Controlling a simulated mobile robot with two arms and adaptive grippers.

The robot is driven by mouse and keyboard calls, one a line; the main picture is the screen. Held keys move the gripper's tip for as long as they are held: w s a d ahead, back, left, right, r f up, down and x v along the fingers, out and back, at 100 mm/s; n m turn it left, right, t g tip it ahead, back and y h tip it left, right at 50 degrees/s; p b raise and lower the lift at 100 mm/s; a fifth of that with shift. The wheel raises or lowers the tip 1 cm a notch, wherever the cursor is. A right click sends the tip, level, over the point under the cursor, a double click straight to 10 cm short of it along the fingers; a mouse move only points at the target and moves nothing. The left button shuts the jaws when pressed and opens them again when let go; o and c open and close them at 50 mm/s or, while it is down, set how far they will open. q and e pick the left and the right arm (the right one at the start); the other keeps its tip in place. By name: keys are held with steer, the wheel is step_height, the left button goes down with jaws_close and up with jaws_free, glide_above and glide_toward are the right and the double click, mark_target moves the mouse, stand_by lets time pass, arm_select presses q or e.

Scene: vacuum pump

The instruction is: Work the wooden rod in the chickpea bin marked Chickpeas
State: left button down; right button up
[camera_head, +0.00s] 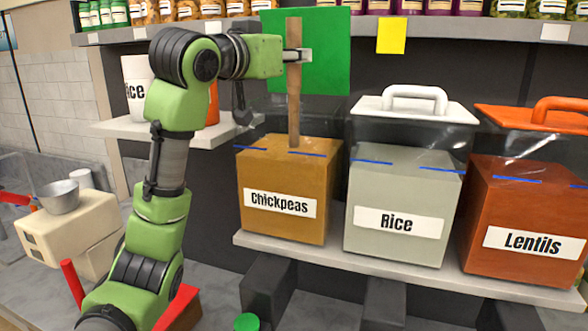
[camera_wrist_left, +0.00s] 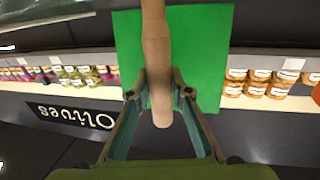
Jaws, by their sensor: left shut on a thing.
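The wooden rod (camera_head: 294,95) stands upright above the chickpea bin, its lower end at the top of the tan contents. The bin is marked Chickpeas (camera_head: 279,205) and has no lid on it. My left gripper (camera_head: 304,56) is shut on the rod near its upper end. In the left wrist view the rod (camera_wrist_left: 156,50) runs between the two fingers (camera_wrist_left: 160,92), with its rounded end toward the camera. Whether the rod's lower end goes into the chickpeas is hard to tell. My right gripper is not in view.
A Rice bin (camera_head: 400,207) with a white lid (camera_head: 414,106) and a Lentils bin (camera_head: 525,220) with an orange lid (camera_head: 540,121) stand to the right. A green panel (camera_head: 335,75) hangs behind the rod. Jars line the shelf (camera_head: 360,27) above. A bowl (camera_head: 60,196) is at left.

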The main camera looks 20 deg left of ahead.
mark_target(290, 76)
arm_select(q)
steer(key=shift+r, duration=0.4)
steer(key=shift+f, duration=0.1)
steer(key=shift+f+b, duration=1.55)
steer(key=shift+f, duration=0.7)
steer(key=shift+r, duration=0.1)
steer(key=shift+r+p, duration=2.1)
steer(key=shift+r, duration=0.15)
